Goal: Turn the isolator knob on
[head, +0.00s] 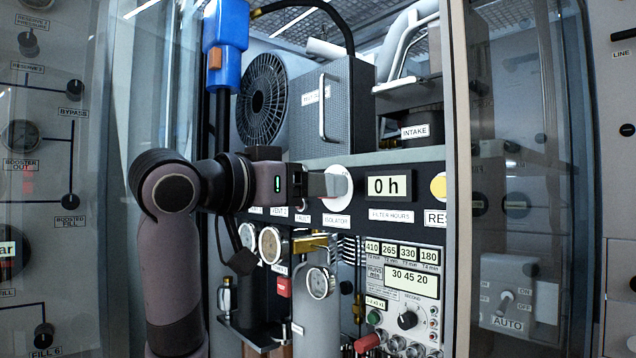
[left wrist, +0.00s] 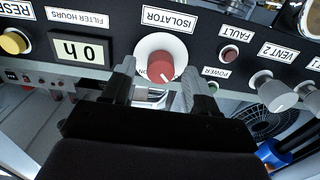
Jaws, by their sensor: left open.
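The isolator knob shows in the left wrist view as a red knob (left wrist: 160,66) on a white round plate (left wrist: 143,50), with the ISOLATOR label beside it; that view is upside down. My left gripper (head: 322,185) reaches in from the left in front of the plate. In the left wrist view its open fingers (left wrist: 160,90) lie on either side of the knob's near edge, with nothing between them that I can see held. Contact cannot be told. My right gripper is not in view.
The filter hours display (head: 389,186) reads 0 h, right of the isolator. A yellow button (head: 439,186) is further right. The VENT 2 knob (left wrist: 272,90) is near my fingers. Gauges (head: 271,244) hang below the panel. A cabinet edge post (head: 456,180) stands at right.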

